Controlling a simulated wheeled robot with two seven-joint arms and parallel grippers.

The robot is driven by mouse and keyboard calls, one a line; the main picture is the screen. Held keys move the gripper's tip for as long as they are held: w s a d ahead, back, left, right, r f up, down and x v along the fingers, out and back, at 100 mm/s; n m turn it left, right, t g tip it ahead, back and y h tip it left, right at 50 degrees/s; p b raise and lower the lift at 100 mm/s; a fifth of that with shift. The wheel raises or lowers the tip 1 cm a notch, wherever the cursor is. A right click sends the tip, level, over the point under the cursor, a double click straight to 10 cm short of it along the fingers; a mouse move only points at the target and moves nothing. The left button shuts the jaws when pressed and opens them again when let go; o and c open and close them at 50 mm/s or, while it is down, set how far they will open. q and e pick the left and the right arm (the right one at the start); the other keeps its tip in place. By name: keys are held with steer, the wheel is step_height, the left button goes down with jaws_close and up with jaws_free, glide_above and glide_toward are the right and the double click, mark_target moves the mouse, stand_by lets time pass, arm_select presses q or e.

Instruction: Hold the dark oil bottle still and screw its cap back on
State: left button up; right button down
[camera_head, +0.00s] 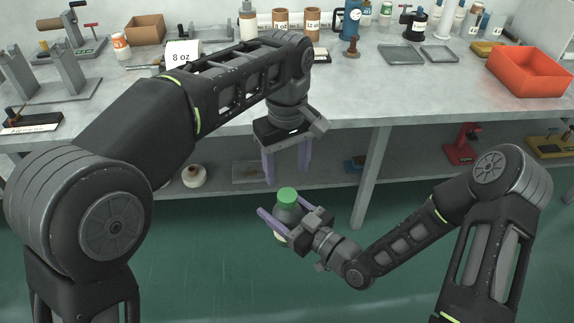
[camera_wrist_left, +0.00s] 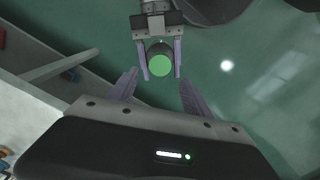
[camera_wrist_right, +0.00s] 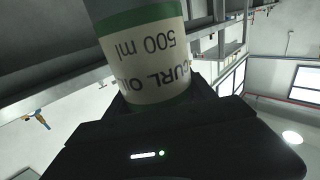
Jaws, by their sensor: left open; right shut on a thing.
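The dark oil bottle (camera_head: 288,213) is held upright in the air in front of the bench. Its green cap (camera_head: 287,195) sits on top; I cannot tell how tightly. My right gripper (camera_head: 285,215) is shut on the bottle's body. The bottle's pale label (camera_wrist_right: 150,55), with a green band, fills the upper part of the right wrist view. My left gripper (camera_head: 287,165) is open and empty, pointing down above the cap and apart from it. In the left wrist view the green cap (camera_wrist_left: 160,65) lies beyond the open fingertips.
The grey workbench (camera_head: 350,90) stands behind, with bottles, jars and a red-orange bin (camera_head: 528,72) on it. A lower shelf (camera_head: 330,174) and a bench leg (camera_head: 372,180) are behind the grippers. The space around the bottle is clear.

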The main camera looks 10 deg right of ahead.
mark_target(287, 194)
arm_select(q)
steer(key=shift+f, duration=0.1)
steer(key=shift+f, duration=3.9)
jaws_close()
